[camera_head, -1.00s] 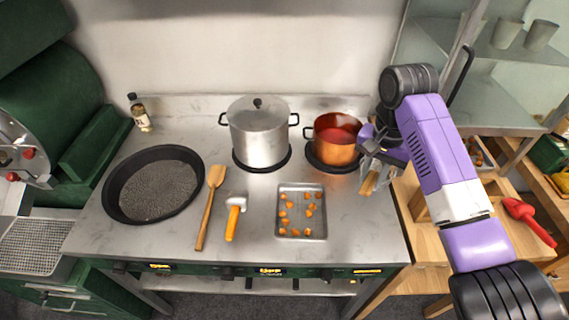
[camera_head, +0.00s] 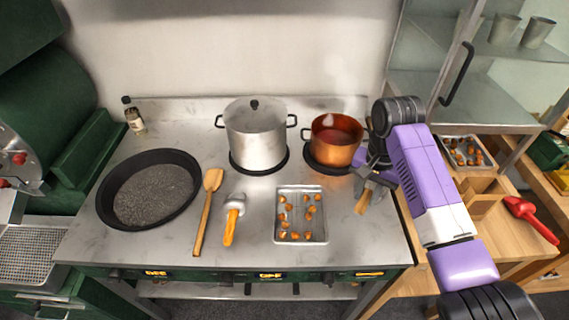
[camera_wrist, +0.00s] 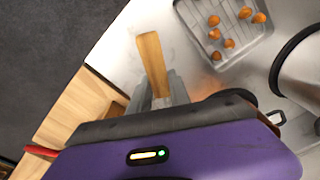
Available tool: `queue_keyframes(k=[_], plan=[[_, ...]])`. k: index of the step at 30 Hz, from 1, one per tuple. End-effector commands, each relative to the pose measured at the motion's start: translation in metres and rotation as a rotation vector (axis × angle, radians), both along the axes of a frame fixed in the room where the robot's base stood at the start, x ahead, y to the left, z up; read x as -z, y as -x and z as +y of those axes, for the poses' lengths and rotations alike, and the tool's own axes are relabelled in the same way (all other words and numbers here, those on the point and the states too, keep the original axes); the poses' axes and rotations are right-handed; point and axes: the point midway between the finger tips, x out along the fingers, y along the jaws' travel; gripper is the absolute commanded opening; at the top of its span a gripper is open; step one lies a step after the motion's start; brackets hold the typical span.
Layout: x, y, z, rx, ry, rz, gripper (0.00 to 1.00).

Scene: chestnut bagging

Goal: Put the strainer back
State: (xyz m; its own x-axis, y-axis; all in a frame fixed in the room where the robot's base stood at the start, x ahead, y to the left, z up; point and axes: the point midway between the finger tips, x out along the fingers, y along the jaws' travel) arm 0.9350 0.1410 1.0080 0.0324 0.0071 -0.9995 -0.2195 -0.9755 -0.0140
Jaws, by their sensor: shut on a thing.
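My gripper (camera_head: 373,183) hangs over the right end of the stove top, just in front of the copper pot (camera_head: 334,143). It is shut on a wooden handle, which I take to be the strainer (camera_head: 362,204). In the wrist view the flat pale handle (camera_wrist: 152,62) stands out between my fingers (camera_wrist: 160,92). The strainer's head cannot be made out in either view; my gripper and arm cover that area.
A wooden table (camera_head: 513,237) at the right holds another tray (camera_head: 487,165) and a red scoop (camera_head: 530,218).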

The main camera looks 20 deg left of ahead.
Motion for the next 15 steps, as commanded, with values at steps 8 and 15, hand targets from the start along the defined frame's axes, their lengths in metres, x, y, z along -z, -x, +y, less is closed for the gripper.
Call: queue_keyframes(k=[8,15], plan=[[0.0012,-0.0004,0.0,0.0,0.0,-0.001,0.0],[0.0057,-0.0002,0.0002,0.0,0.0,0.0,0.0]])
